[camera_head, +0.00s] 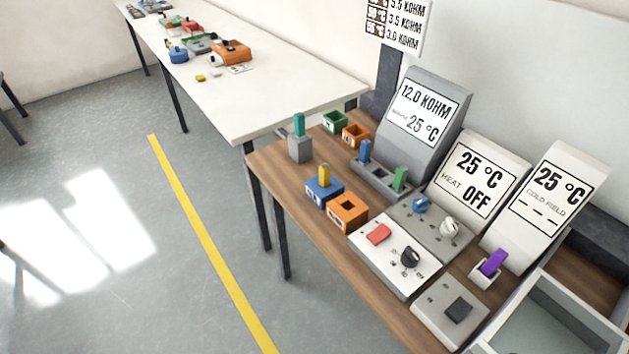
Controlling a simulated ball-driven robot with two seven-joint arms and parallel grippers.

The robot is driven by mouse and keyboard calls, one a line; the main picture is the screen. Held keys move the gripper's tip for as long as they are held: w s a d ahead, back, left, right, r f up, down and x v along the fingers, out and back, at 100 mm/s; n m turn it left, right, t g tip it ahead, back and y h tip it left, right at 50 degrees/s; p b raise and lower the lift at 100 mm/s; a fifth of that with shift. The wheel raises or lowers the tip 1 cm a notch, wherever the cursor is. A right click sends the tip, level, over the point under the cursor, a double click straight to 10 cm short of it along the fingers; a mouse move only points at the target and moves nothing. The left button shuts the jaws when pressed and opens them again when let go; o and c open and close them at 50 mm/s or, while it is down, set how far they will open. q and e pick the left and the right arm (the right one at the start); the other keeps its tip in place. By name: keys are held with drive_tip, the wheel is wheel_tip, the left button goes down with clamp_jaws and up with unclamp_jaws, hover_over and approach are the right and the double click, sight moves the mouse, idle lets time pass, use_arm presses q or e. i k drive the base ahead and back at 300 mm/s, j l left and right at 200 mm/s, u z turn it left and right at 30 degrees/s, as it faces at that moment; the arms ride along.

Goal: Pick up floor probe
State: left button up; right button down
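I see no probe lying on the visible grey floor (110,190). Several upright coloured pegs that may be probes stand on the wooden bench (295,235): a teal one (299,124) in a grey block, a yellow one (325,174) in a blue block, a blue one (365,150) and a green one (400,178) in a grey holder, and a purple one (494,262) in a white holder. I cannot tell which, if any, is the floor probe. Neither of my grippers is in view.
Display consoles (425,112) line the bench's back, with control boxes (395,262) in front. An open tray (482,338) is at bottom right. A white table (270,85) with small items adjoins the bench. The floor is open left of the yellow stripe (205,236).

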sight(324, 170)
drive_tip(key=i+j+z, duration=0.35)
drive_tip(key=j+z, duration=0.2)
drive_tip(key=i+j+z, duration=0.1)
drive_tip(key=j+z, duration=0.15)
